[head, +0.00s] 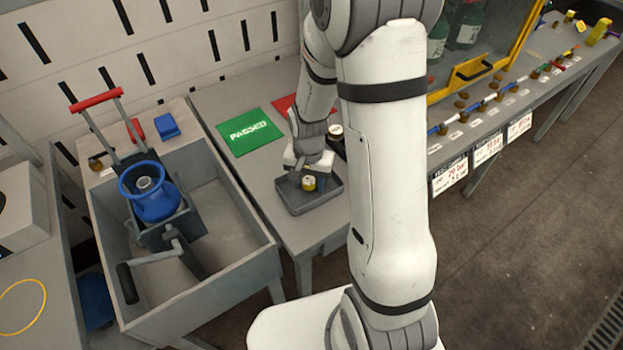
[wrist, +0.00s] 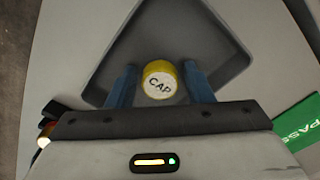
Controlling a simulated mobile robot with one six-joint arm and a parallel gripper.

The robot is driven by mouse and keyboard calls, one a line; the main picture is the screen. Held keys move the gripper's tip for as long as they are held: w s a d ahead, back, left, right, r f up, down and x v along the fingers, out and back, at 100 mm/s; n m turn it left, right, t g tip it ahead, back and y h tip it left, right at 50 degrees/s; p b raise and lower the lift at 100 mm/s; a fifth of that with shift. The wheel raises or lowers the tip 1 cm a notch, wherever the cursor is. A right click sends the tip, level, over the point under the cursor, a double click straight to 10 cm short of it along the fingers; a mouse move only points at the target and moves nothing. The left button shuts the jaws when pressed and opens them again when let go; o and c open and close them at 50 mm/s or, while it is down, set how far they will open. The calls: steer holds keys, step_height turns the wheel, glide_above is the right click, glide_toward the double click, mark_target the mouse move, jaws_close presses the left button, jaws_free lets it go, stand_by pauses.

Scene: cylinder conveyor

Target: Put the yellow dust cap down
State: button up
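The yellow dust cap (wrist: 158,84), with a white top marked "CAP", is between the two blue fingers of my gripper (wrist: 160,80) in the wrist view. A narrow gap shows between the cap and each finger, so the gripper looks open around it. In the head view the cap (head: 309,184) is low in the grey tray (head: 295,208), just under my gripper (head: 306,172). It appears to rest on the tray floor, but the exact contact is hidden. The tray's walls also show in the wrist view (wrist: 225,45).
A green PASSED mat (head: 250,132) and a partly hidden red mat (head: 285,104) lie behind the tray. A dark cylinder with a light top (head: 336,131) stands close to my gripper. A grey bin (head: 215,290) holding a blue cylinder (head: 152,198) is at left.

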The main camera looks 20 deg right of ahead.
mark_target(309, 181)
steer(key=shift+o, duration=0.5)
steer(key=shift+r, duration=0.15)
steer(key=shift+r, duration=0.25)
step_height(309, 181, up, 11)
steer(key=p, duration=0.1)
steer(key=s+r+n+t, duration=0.2)
steer(key=s+r+n, duration=0.4)
steer(key=s+r, duration=0.4)
steer(key=s+d, duration=0.1)
steer(key=s, duration=0.3)
steer(key=shift+r+t, duration=0.15)
steer(key=shift+t, duration=0.15)
steer(key=shift+a, duration=0.1)
